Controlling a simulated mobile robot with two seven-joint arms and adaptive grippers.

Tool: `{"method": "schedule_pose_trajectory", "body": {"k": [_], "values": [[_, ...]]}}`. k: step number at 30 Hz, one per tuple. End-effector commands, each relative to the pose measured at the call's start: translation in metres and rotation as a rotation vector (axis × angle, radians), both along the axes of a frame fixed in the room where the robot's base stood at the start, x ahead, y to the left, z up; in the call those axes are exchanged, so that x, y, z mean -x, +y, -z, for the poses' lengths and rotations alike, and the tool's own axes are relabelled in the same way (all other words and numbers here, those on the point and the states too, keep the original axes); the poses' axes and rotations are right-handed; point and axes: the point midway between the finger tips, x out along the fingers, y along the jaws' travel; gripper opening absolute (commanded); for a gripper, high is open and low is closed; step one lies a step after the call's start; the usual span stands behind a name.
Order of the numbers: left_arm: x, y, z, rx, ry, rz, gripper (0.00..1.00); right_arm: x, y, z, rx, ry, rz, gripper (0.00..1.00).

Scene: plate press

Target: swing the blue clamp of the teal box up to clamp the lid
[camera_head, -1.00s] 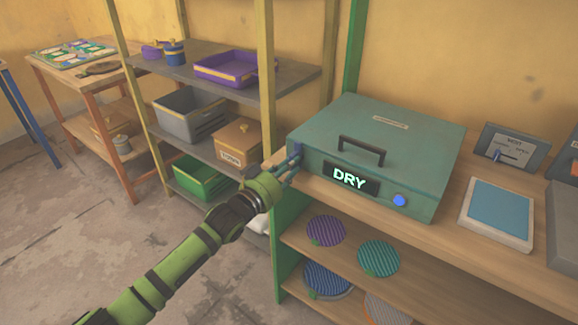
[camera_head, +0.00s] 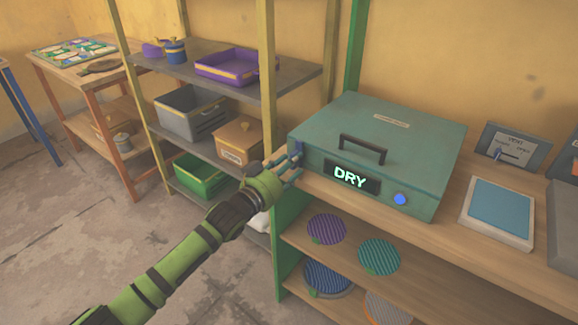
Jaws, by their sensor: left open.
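The teal box (camera_head: 400,145) stands on the wooden bench with its lid down. It has a dark handle (camera_head: 362,148) on the lid, a lit DRY display (camera_head: 351,178) and a blue round button (camera_head: 400,199) on the front. The blue clamp (camera_head: 298,150) shows in small part at the box's left front corner; my fingers partly hide it. My left gripper (camera_head: 288,167) is open at that corner, its fingers next to the clamp. I cannot tell whether they touch it. My right gripper is not in view.
A blue-topped pad (camera_head: 501,208) and a grey switch box (camera_head: 512,147) are right of the teal box. Round ribbed discs (camera_head: 379,257) lie on the shelf below. A metal shelf (camera_head: 290,83) with a purple tray (camera_head: 228,67) and bins stands behind my arm.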

Motion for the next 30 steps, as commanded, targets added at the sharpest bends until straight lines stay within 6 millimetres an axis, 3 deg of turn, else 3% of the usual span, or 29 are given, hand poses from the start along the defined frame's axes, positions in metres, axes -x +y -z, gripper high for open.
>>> {"method": "schedule_pose_trajectory", "body": {"k": [8, 21, 30], "values": [[0.017, 0.013, 0.002, 0.000, 0.004, -0.001, 0.46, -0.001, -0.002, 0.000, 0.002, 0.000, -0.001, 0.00], [0.085, 0.062, 0.002, -0.001, 0.003, -0.001, 0.46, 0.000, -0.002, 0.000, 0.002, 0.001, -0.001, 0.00], [0.098, 0.071, 0.000, -0.001, -0.001, 0.000, 0.46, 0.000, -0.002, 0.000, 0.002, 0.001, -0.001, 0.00]]}}
